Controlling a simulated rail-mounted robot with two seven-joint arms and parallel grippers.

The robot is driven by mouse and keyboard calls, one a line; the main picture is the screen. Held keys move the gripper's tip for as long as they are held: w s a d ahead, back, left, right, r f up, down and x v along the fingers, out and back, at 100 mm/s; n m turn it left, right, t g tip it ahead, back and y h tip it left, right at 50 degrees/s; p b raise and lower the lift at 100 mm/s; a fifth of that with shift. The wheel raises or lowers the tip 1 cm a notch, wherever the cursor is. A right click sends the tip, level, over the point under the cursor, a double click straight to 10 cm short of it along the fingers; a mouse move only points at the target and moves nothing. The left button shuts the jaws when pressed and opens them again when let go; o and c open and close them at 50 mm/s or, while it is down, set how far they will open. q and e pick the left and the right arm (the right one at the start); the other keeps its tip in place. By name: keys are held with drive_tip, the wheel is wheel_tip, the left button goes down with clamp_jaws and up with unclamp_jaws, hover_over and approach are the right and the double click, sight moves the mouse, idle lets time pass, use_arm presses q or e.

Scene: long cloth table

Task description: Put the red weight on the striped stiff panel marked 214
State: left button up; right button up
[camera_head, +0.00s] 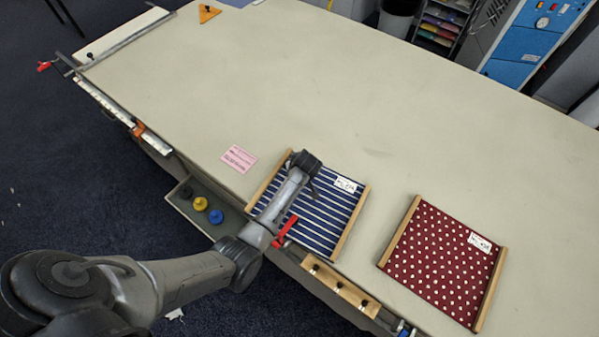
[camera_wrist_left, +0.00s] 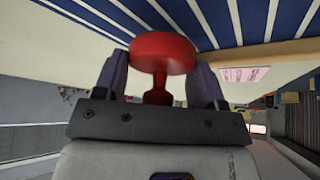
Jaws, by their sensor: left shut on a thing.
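The striped panel (camera_head: 325,205) is navy with white stripes, has wooden side strips and a white label, and lies at the table's front edge. My left gripper (camera_wrist_left: 160,80) is shut on the red weight (camera_wrist_left: 163,52), a round red disc with a narrower stem, held between its two fingers. In the head view my left wrist is over the upper part of the striped panel and hides the weight. In the wrist view the stripes show right behind the weight; I cannot tell whether it touches the panel. My right gripper is not in view.
A dotted red panel (camera_head: 445,262) lies to the right. A tray (camera_head: 178,204) below the table edge holds black, yellow and blue weights (camera_head: 200,204). A pink card (camera_head: 238,158) lies left of the striped panel. A red handle (camera_head: 285,231) is at its front edge. The table's middle is clear.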

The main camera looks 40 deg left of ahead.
use_arm(q)
drive_tip(key=shift+f+b, duration=0.4)
drive_tip(key=shift+f, duration=0.35)
drive_tip(key=shift+f, duration=0.1)
drive_tip(key=shift+f, duration=0.1)
drive_tip(key=o, duration=1.2)
drive_tip(key=shift+f, duration=0.1)
drive_tip(key=shift+r, duration=0.35)
drive_tip(key=v, duration=1.1)
drive_tip(key=shift+s+d+r, duration=0.15)
drive_tip(key=shift+r, duration=0.2)
